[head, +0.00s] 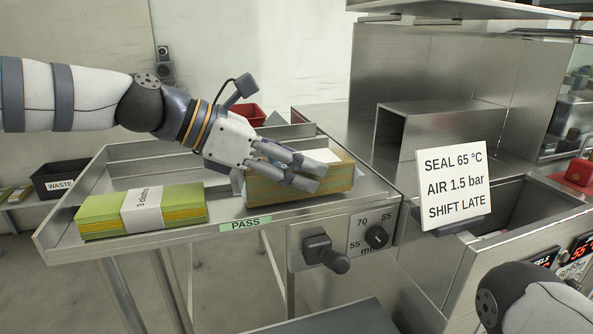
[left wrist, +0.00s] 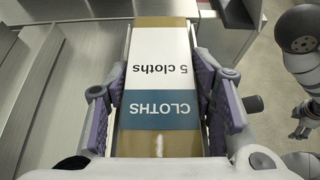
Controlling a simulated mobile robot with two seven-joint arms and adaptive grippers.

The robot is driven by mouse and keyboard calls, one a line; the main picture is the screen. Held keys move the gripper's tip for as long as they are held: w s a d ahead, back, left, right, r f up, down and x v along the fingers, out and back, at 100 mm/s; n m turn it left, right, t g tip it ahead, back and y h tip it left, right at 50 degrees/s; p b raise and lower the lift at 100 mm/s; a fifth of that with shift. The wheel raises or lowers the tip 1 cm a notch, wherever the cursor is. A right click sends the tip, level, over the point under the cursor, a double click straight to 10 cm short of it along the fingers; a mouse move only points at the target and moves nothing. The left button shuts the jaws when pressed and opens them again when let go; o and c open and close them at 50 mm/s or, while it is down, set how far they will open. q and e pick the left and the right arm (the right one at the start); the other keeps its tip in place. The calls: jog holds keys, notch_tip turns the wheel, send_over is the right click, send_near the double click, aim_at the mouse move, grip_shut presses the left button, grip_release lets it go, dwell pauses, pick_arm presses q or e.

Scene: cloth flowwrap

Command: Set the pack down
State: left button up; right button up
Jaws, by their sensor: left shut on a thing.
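My left gripper (head: 305,172) is shut on a pack (head: 300,194), with its fingers along the pack's sides. The pack has yellow-brown layered sides, and the left wrist view shows its white and blue label reading "5 cloths" (left wrist: 158,75) between the fingers. The pack is level at the right end of the steel tray table (head: 215,215), just behind its front edge above the PASS label (head: 245,224). I cannot tell whether its underside touches the surface. My right arm shows at the lower right; its gripper is too small and unclear in the left wrist view.
A green and yellow pack with a "3 cloths" band (head: 142,210) lies at the table's left front. A dark WASTE bin (head: 55,182) stands behind on the left. A sign (head: 452,185) and an open steel well (head: 520,215) are to the right, with a control lever (head: 325,252) below.

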pick_arm(q)
jog(key=shift+f, duration=0.45)
jog(key=shift+r, duration=0.1)
jog(key=o, duration=1.1)
jog(key=shift+o, duration=0.2)
